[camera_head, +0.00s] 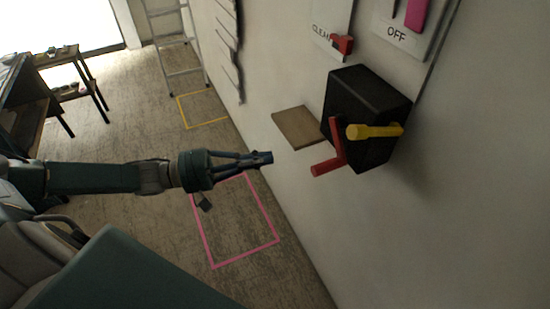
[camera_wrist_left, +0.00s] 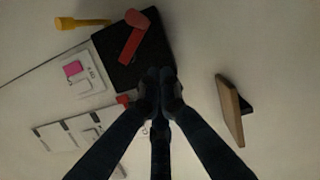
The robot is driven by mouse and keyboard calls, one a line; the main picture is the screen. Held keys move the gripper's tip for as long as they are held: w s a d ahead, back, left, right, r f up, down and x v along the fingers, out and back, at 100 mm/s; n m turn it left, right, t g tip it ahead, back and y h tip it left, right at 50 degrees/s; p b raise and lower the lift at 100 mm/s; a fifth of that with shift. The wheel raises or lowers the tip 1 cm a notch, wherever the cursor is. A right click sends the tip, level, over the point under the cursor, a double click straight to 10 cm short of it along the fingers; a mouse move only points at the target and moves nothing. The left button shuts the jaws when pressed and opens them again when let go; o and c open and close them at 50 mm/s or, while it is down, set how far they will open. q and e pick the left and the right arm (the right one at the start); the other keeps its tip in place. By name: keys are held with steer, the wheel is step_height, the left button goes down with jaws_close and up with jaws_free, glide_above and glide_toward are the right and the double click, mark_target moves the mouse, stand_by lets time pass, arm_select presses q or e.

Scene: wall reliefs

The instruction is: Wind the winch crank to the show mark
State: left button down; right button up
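The winch is a black box (camera_head: 352,100) fixed to the wall; it also shows in the left wrist view (camera_wrist_left: 112,60). A red crank (camera_head: 327,167) sticks out from its face, its grip toward the lower left; it also shows in the left wrist view (camera_wrist_left: 131,45). A yellow peg (camera_head: 370,131) also projects from the box. I cannot make out a show mark. My left gripper (camera_head: 268,157) is left of the crank, apart from it. Its fingers are together with nothing visible between them, also in the left wrist view (camera_wrist_left: 160,80). My right gripper is not in view.
A wooden board (camera_head: 296,127) juts from the wall left of the box. Above are a panel marked OFF (camera_head: 396,36) and a panel with a red part (camera_head: 341,44). A ladder (camera_head: 174,45) stands at the back. Floor inside the pink outline (camera_head: 247,225) looks mostly clear.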

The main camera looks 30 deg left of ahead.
arm_select(q)
steer(key=w+d+r+p, duration=0.1)
steer(key=d+p, duration=0.3)
steer(key=d, duration=0.5)
steer(key=shift+w+d+p, duration=0.2)
steer(key=shift+w+p, duration=0.15)
steer(key=shift+w, duration=0.5)
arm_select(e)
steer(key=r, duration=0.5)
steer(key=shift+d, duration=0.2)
arm_select(q)
steer(key=shift+s, duration=0.1)
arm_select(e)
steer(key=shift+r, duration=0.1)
arm_select(q)
steer(key=shift+s+d+r+n, duration=0.2)
steer(key=shift+d+n, duration=0.15)
steer(key=shift+n, duration=0.25)
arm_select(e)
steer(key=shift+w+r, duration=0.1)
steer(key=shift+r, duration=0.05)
arm_select(q)
steer(key=shift+s+d+n+t, duration=0.2)
steer(key=shift+n+t, duration=0.1)
steer(key=shift+n, duration=0.2)
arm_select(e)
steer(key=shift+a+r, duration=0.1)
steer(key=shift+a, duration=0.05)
